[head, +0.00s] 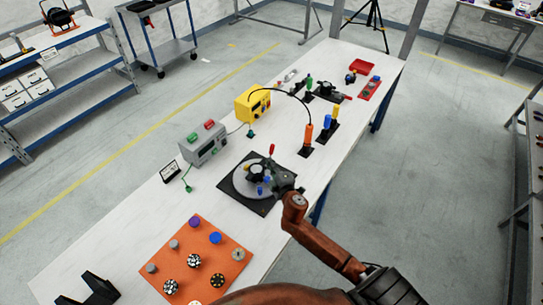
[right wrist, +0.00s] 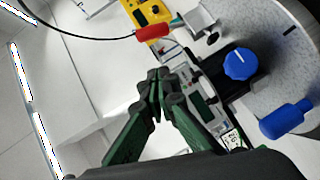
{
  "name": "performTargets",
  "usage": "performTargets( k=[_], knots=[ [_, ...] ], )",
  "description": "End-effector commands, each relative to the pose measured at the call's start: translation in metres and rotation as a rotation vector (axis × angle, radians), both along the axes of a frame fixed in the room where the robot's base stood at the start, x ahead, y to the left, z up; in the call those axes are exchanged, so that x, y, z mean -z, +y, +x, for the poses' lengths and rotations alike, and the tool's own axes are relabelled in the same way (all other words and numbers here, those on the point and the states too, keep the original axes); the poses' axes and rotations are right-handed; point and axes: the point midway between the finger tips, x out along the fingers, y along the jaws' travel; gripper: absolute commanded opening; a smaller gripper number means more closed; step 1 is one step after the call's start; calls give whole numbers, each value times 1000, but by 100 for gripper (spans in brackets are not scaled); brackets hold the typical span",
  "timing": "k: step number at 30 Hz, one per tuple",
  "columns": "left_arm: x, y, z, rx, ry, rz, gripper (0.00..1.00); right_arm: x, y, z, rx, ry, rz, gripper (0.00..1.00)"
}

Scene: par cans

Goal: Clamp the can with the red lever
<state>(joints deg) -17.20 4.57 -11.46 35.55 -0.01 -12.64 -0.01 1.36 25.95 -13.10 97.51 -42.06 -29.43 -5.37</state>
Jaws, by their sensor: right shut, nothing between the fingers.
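The red lever (head: 271,149) stands up at the back of a grey round plate (head: 240,184), which sits on a black square base (head: 228,192). The lever's red grip also shows in the right wrist view (right wrist: 154,32), beyond my fingers. A blue knob (right wrist: 240,63) and a blue handle (right wrist: 286,118) are on the same plate. My right gripper (right wrist: 157,82) is shut and empty, apart from the lever, at the plate's right side in the head view. My left gripper is out of view.
A grey box (head: 205,144) with red and green tops and a yellow box (head: 252,103) stand behind the plate. An orange board (head: 220,262) with several knobs lies in front. An orange cylinder (head: 308,135) stands to the right.

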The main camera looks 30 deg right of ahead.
Motion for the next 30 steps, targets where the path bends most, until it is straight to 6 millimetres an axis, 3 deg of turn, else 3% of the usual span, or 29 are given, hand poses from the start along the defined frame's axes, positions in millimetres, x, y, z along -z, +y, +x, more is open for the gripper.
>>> performTargets(
  k=[4, 10, 17, 30],
  knots=[
    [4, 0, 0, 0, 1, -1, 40, 6, -7, 29, 1, 0, -2, 0],
    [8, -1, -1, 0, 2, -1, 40, 16, -30, 43, 2, 2, -3, 0],
    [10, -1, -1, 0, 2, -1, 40, 19, -40, 49, 2, 1, -1, 0],
    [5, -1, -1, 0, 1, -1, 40, 17, -39, 50, 0, 4, 8, 0]
  ],
)
